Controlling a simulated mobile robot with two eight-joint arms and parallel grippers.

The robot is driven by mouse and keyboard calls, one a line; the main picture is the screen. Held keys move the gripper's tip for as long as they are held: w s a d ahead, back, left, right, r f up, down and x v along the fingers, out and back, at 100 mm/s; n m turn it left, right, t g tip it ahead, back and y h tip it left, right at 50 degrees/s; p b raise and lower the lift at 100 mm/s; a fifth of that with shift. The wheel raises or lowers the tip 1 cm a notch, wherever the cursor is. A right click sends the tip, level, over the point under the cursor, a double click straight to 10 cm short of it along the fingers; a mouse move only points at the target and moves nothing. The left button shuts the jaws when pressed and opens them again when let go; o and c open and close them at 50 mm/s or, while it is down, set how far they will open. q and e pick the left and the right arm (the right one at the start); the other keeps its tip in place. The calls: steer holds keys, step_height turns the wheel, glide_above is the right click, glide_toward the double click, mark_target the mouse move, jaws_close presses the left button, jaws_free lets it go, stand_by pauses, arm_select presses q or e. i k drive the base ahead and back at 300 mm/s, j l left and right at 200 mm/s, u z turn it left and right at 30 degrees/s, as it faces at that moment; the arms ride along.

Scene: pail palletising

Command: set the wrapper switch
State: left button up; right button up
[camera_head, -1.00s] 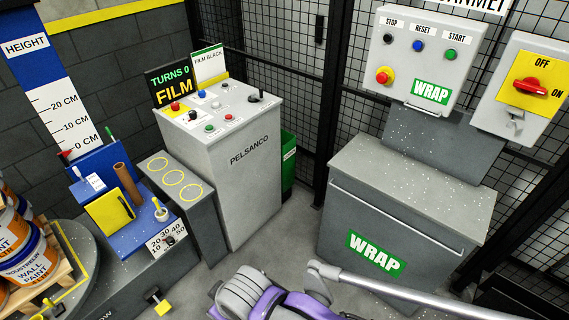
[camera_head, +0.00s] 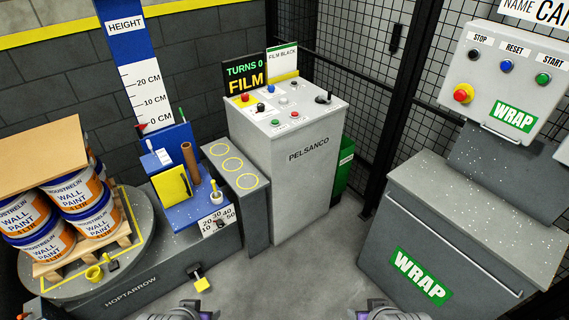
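The grey WRAP control box (camera_head: 505,80) at the upper right has a red knob on yellow (camera_head: 463,93), a black STOP button, a blue RESET button and a green START button. The red OFF/ON rotary switch is out of view. Only a sliver of its grey box (camera_head: 563,153) shows at the right edge. Grey and purple parts of my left arm's end (camera_head: 188,311) and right arm's end (camera_head: 390,311) show at the bottom edge, well apart and away from the panels. Their fingers cannot be made out.
The turntable (camera_head: 140,225) at the left carries a pallet of paint pails under a brown sheet (camera_head: 50,155). The PELSANCO console (camera_head: 300,175) stands mid-view, the WRAP cabinet (camera_head: 450,225) at the right. Floor between them is clear. Mesh fence stands behind.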

mark_target(244, 96)
steer(key=u, duration=0.4)
steer(key=i+l+u, duration=0.1)
steer(key=u, duration=0.3)
steer(key=i+l+u, duration=0.2)
steer(key=u, duration=0.25)
steer(key=i+l+u, duration=0.2)
steer(key=u, duration=0.2)
steer(key=i+l+u, duration=0.15)
steer(key=l, duration=0.2)
steer(key=i+l+u, duration=0.15)
steer(key=l, duration=0.2)
steer(key=l+u, duration=0.15)
steer(key=l, duration=0.2)
